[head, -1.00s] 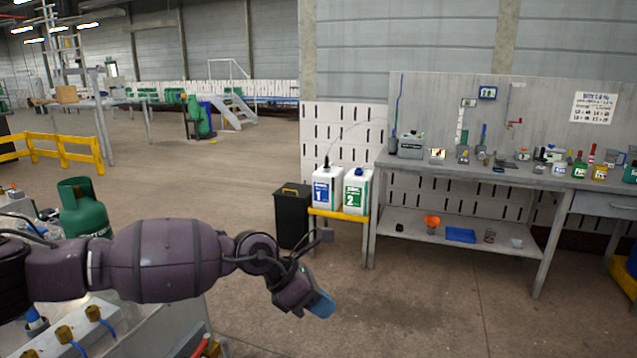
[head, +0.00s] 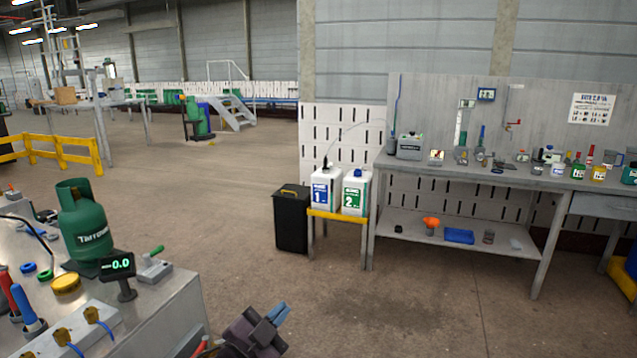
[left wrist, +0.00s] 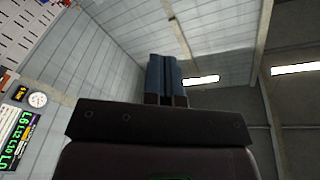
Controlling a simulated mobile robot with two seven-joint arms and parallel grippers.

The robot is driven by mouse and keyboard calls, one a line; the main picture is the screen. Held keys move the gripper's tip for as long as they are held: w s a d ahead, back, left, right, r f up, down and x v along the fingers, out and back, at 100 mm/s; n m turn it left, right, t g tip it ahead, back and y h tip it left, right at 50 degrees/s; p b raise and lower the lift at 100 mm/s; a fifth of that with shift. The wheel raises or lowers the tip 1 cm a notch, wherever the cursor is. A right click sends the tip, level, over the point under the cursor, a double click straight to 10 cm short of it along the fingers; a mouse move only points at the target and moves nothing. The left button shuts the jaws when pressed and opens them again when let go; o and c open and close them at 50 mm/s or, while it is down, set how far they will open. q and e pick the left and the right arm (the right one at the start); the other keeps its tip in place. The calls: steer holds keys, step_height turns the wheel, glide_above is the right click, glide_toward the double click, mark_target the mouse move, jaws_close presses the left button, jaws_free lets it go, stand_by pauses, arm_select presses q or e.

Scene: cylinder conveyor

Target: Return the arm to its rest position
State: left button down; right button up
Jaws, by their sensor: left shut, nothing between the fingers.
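My left gripper (head: 277,316) shows at the bottom middle of the head view, low over the floor to the right of the near workbench. Its blue fingers are together and hold nothing. In the left wrist view the closed fingers (left wrist: 168,76) point up toward the wall and ceiling, with nothing between them. The rest of the left arm is out of the head view. My right gripper is not in either view.
A near workbench (head: 165,305) at lower left carries a green gas cylinder (head: 82,222), a small display (head: 120,266) and tools. A black bin (head: 292,220), two white canisters (head: 326,190) and a long workbench (head: 460,172) stand beyond. The floor between is clear.

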arm_select(q)
steer(key=s+a+f+n+g+y, duration=0.1)
steer(key=s+a+f+n+y, duration=0.3)
steer(key=s+a+f+n, duration=0.25)
steer(key=s+a+f+n+g+y, duration=0.1)
steer(key=s+a+f+n+y, duration=0.3)
steer(key=a+f, duration=0.5)
steer(key=s+a+f+n+g+y, duration=0.1)
steer(key=s+a+f, duration=0.1)
steer(key=s+f, duration=0.3)
steer(key=s+a+f+n+g+y, duration=0.1)
steer(key=s+f, duration=0.5)
steer(key=s, duration=0.6)
steer(key=shift+a+f+g, duration=0.2)
steer(key=shift+a+g, duration=0.3)
steer(key=shift+a, duration=0.35)
